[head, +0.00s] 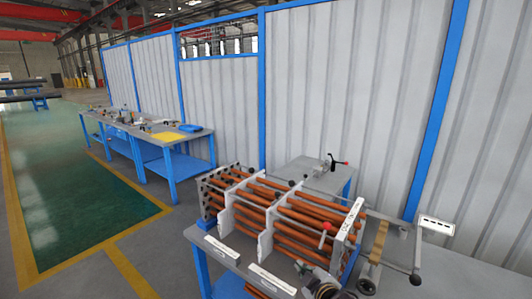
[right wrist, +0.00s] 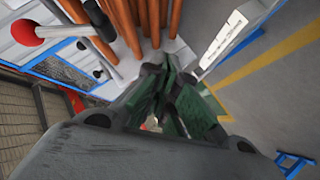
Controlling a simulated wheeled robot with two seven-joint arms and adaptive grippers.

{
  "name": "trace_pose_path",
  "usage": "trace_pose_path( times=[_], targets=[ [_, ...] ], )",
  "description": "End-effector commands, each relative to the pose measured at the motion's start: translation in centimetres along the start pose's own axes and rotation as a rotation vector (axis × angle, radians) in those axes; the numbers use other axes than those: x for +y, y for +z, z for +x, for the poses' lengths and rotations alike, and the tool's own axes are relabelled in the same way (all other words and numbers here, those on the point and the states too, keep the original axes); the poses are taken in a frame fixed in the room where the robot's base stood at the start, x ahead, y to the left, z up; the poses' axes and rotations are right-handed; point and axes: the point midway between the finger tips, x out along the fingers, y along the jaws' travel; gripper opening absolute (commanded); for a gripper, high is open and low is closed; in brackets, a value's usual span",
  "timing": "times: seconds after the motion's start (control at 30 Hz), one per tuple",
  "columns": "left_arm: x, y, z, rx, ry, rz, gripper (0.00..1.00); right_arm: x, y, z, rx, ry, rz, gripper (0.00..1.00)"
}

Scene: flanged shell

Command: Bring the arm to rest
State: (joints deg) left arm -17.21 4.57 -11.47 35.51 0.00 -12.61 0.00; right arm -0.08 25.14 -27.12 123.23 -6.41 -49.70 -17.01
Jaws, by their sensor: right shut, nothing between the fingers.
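My right gripper (head: 312,272) shows at the bottom of the head view, low at the near side of the flanged shell with its orange-brown tubes (head: 290,210). In the right wrist view its fingers (right wrist: 172,100) are closed together with nothing between them. The tubes (right wrist: 150,25) run away beyond the fingertips there, and the gripper looks apart from them. My left gripper is not in view.
The shell sits on a workbench with white label strips (head: 271,279) along its edge. A red-knobbed lever (head: 326,227) stands close to my right gripper; its red knob (right wrist: 20,32) also shows in the wrist view. A blue-framed bench (head: 170,150) stands further back; green floor (head: 70,190) is clear.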

Motion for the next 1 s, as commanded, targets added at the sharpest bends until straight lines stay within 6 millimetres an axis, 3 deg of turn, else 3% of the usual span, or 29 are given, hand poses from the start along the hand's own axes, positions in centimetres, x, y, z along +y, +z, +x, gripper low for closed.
trace_pose_path(
  times=[0.37, 0.7, 1.0],
  targets=[
    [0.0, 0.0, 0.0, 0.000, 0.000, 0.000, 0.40, -4.6, 6.5, -5.0, -0.256, -0.119, 0.310, 0.00],
    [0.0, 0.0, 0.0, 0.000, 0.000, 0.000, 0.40, -8.8, 12.4, -11.2, -0.516, -0.211, 0.567, 0.00],
    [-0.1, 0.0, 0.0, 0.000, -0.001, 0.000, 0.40, -11.3, 15.5, -15.8, -0.683, -0.258, 0.709, 0.00]
  ],
)
